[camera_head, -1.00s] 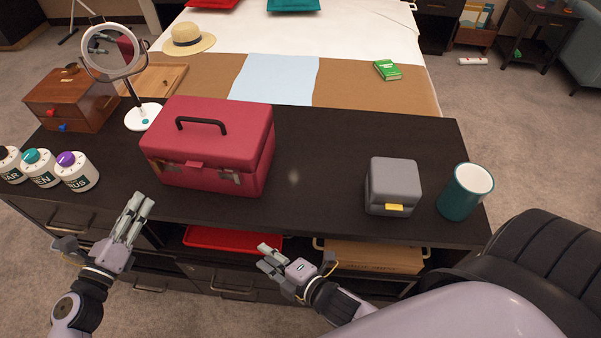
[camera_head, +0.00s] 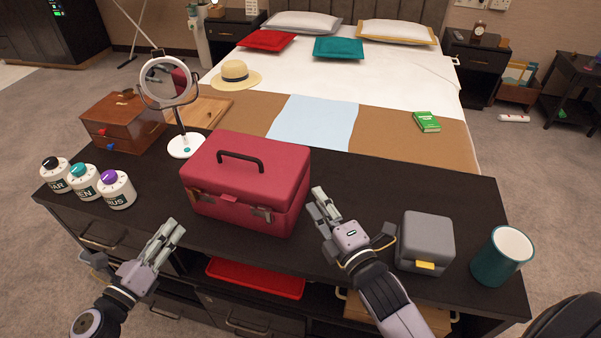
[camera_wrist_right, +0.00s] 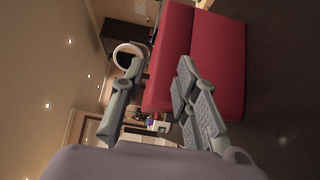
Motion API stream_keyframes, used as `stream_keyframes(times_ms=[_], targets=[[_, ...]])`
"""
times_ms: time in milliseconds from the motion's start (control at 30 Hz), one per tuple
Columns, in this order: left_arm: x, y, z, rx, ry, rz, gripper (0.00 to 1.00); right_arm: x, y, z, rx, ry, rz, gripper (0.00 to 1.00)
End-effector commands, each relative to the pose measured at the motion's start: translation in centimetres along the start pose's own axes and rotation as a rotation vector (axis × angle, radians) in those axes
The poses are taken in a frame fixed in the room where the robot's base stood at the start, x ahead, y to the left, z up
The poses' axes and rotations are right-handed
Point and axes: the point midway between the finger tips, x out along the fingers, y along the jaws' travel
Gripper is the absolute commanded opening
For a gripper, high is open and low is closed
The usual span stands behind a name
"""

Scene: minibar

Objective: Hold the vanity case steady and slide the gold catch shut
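The crimson vanity case (camera_head: 240,195) stands on the dark dresser top, lid down, black handle (camera_head: 240,160) on top. In the right wrist view the case (camera_wrist_right: 215,65) lies beyond the parted fingers (camera_wrist_right: 158,75). My left gripper (camera_head: 174,228) is in front of the dresser, below the case's left front, fingers slightly apart and empty.
A grey box with a yellow clasp (camera_head: 427,240) and a teal mug (camera_head: 500,257) stand at right, close to my right arm. Several labelled jars (camera_head: 117,188), a mirror (camera_head: 186,146) and a wooden box (camera_head: 122,122) are at left. A red tray (camera_head: 255,279) sits on the shelf below.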

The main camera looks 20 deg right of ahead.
Motion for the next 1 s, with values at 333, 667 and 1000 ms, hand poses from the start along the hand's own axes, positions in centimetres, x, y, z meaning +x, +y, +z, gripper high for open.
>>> stream_keyframes(times_ms=[333,667,1000], targets=[[0.0,0.0,0.0,0.0,0.0,0.0,0.33,7.2,0.2,0.0,0.0,0.001,0.003,0.28],[0.0,0.0,0.0,0.0,0.0,0.0,0.33,11.8,0.0,0.0,0.0,0.0,0.0,0.28],[0.0,0.0,0.0,0.0,0.0,0.0,0.33,12.5,0.0,0.0,0.0,0.001,-0.001,0.28]])
